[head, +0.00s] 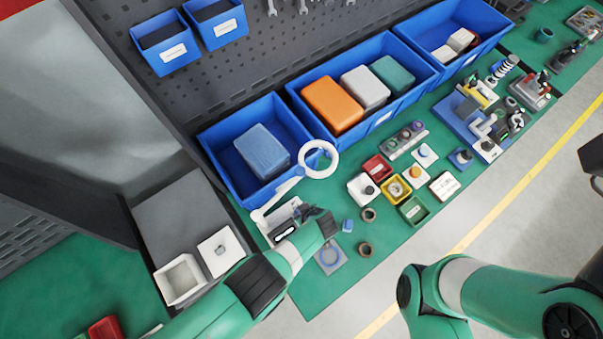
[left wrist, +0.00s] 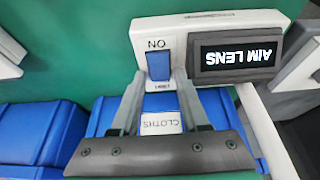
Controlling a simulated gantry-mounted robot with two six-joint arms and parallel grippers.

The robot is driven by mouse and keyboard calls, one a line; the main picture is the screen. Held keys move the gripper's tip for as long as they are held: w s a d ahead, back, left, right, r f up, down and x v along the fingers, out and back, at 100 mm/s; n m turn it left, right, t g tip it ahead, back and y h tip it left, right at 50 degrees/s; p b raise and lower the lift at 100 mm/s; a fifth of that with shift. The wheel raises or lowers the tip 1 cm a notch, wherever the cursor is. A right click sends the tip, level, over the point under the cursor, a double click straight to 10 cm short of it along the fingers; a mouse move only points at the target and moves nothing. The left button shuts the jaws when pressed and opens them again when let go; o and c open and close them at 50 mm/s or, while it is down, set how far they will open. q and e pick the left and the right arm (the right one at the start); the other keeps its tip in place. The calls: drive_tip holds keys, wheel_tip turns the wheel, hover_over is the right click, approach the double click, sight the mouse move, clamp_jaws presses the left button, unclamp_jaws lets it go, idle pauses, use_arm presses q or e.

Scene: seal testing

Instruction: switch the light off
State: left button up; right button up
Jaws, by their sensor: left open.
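A white ring lamp (head: 319,160) stands on a thin arm at the left end of the green bench, in front of a blue bin. Its ring looks white; I cannot tell if it is lit. Its white base (head: 270,219) is partly hidden by my left gripper (head: 316,214). In the left wrist view the white control box (left wrist: 145,32) carries a blue rocker switch (left wrist: 158,66) marked ON and a dark display reading AIM LENS (left wrist: 238,54). My left gripper (left wrist: 160,82) is open, its fingertips close to the switch; contact is unclear. My right gripper is out of view.
Small red, yellow and green trays (head: 414,210), rings and fittings lie to the right. A grey box with white containers (head: 181,280) is at left.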

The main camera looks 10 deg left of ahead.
use_arm(q)
clamp_jaws()
